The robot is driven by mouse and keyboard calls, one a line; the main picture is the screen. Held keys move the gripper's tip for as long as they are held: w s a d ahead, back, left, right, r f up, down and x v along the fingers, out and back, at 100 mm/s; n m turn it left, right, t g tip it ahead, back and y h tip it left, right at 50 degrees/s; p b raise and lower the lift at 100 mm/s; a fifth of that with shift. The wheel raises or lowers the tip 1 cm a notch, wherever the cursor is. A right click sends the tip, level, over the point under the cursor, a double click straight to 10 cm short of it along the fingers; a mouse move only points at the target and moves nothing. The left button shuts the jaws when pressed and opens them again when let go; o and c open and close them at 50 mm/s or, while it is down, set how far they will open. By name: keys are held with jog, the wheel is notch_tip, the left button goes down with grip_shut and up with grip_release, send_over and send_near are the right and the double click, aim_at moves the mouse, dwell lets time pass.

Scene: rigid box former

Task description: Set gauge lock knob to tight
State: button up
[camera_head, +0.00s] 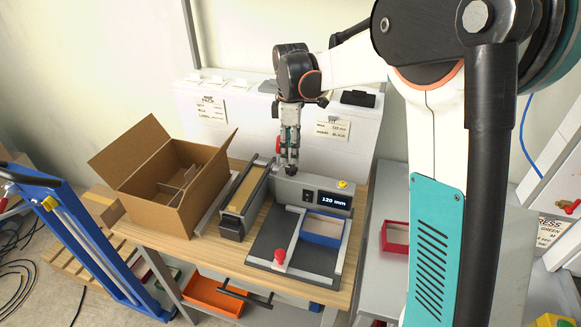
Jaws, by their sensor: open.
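The rigid box former (318,240) stands on the wooden bench, with a dark bed and a lit display (334,200) reading 120 mm. A red knob (280,257) stands at the front left of its bed. I cannot tell whether this is the gauge lock knob, nor read any tight or loose mark. My gripper (289,170) points down over the back left end of the grey display housing, apart from the red knob. It is open. The small dark part just under its fingertips is too small to make out, and contact is unclear.
An open cardboard box (160,190) stands left of the machine, beside a yellow-topped roller unit (243,190). A blue-rimmed tray (322,228) sits on the bed at right. A blue cart frame (75,235) is at left; an orange bin (213,297) is below.

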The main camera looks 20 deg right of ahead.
aim_at(291, 167)
notch_tip(291, 167, down, 6)
jog(key=shift+f+b, duration=0.1)
jog(key=shift+b, duration=0.6)
jog(key=c, duration=1.1)
